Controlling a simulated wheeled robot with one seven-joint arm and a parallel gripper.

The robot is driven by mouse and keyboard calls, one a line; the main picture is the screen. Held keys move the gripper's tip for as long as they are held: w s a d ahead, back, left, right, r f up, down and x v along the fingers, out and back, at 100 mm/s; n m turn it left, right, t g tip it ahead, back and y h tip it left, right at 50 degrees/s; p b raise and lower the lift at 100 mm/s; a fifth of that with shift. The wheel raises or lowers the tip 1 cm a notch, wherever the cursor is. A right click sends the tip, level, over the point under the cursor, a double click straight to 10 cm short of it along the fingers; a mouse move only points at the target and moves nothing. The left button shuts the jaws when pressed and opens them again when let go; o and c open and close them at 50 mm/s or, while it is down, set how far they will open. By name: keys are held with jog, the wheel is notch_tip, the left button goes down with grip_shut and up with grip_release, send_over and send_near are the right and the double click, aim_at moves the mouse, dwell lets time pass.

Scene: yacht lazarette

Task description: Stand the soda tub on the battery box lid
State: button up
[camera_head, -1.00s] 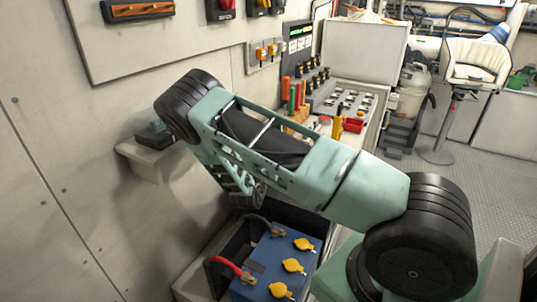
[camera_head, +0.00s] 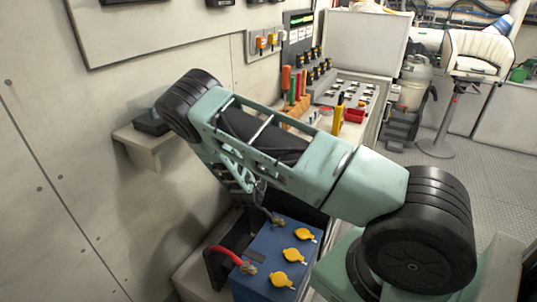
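A blue battery (camera_head: 268,249) with yellow caps stands at the bottom centre, below my arm. A red cable and a dark cable reach its terminals. Dark box walls (camera_head: 216,268) show beside it at the left and behind it. I cannot make out a battery box lid or a soda tub; they may lie behind my arm or outside the picture. My arm crosses the middle of the view and bends down behind its own links. My gripper does not show, so I cannot see what it holds.
A small wall shelf (camera_head: 146,139) carries a dark object (camera_head: 151,124) at the left. A white seat (camera_head: 476,56) stands at the back right. Grey floor (camera_head: 437,178) is open at the right.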

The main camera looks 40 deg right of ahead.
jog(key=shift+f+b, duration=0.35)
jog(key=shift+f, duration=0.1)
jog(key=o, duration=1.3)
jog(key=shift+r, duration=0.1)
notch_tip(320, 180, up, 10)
jog(key=shift+b, duration=0.45)
